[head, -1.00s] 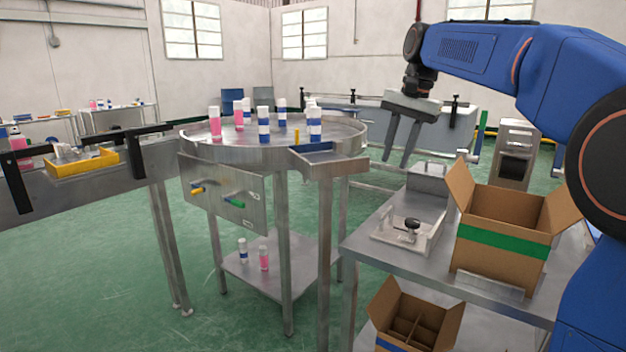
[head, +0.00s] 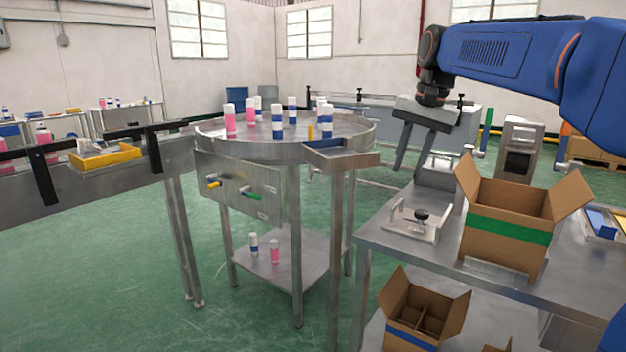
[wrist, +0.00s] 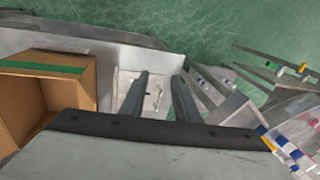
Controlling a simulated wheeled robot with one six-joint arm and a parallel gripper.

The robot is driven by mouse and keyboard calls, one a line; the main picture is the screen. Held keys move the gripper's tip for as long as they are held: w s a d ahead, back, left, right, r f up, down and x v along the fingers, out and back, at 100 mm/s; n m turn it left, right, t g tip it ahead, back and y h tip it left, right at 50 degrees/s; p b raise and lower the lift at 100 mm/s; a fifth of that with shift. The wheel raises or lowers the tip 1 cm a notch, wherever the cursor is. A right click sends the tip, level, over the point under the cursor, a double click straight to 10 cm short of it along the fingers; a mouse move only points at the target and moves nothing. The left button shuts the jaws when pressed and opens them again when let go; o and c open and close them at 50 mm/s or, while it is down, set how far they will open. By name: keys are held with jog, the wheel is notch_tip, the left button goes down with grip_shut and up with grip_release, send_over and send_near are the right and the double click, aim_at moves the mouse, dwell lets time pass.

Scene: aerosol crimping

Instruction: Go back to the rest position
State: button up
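My gripper (head: 411,174) hangs from my blue arm at the right of the head view, fingers pointing down. Its two fingers are apart with nothing between them. In the wrist view the fingers (wrist: 160,76) also stand apart and empty, over the side table. In the head view my gripper appears in front of the crimping fixture area, left of the open carton (head: 508,238) with a green band. A small metal fixture with a black knob (head: 421,215) sits on the side table (head: 400,240).
A round steel table (head: 290,150) holds several white-capped pink and blue cans. A conveyor with a yellow bin (head: 105,158) runs at the left. A divided carton (head: 425,312) sits on the side table's lower shelf. Green floor between the tables is open.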

jog(key=s+d+f+n+t, duration=0.1)
jog(key=s+d+f+n, duration=0.2)
jog(key=s+f, duration=1)
jog(key=s+d+f+n+t+h, duration=0.1)
jog(key=s+d+f+n+t, duration=0.1)
jog(key=s+f, duration=1.1)
jog(key=s+d+n, duration=0.1)
jog(key=s, duration=0.4)
jog(key=shift+s+d+f+h, duration=0.2)
jog(key=shift+s+h, duration=0.1)
jog(key=shift+s, duration=0.1)
